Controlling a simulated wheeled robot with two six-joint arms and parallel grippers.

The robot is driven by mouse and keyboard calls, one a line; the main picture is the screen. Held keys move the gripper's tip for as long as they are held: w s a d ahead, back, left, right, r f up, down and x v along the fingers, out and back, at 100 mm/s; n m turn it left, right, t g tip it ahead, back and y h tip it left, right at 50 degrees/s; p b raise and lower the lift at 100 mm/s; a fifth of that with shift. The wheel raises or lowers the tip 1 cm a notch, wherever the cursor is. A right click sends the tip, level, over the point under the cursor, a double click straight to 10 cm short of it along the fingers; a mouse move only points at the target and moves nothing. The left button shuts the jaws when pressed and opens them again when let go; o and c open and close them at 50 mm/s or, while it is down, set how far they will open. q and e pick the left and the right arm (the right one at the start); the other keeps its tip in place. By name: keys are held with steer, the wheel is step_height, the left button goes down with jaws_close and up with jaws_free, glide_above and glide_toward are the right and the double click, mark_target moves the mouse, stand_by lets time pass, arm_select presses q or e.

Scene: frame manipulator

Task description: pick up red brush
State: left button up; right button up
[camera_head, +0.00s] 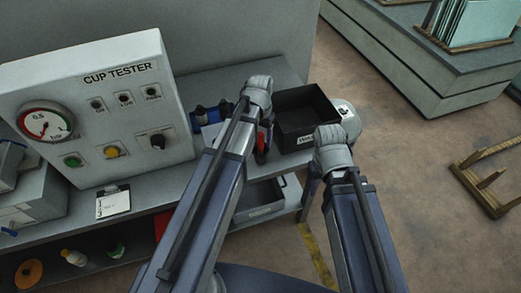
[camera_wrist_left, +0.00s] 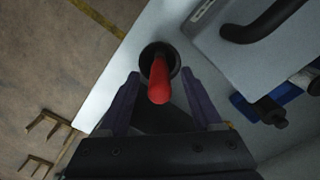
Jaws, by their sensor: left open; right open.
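The red brush (camera_wrist_left: 159,82) stands handle-up in a dark round holder (camera_wrist_left: 150,53) in the left wrist view. My left gripper (camera_wrist_left: 160,76) is open, with one finger on each side of the red handle. I cannot tell whether the fingers touch it. In the head view a bit of the red brush (camera_head: 261,142) shows beside my left arm, and my left wrist hides most of that area. My right gripper (camera_head: 340,124) is beside the black bin, and its fingers are hidden behind the wrist.
A black bin (camera_head: 297,138) stands at the bench's right end. The cup tester panel (camera_head: 100,100) stands to the left, with a clipboard (camera_head: 113,203) in front. Blue and black items (camera_head: 210,113) lie behind my left arm.

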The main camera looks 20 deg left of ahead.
arm_select(q)
steer(key=shift+f+b, duration=0.5)
steer(key=shift+f, duration=0.45)
steer(key=shift+r, duration=0.1)
jaws_close()
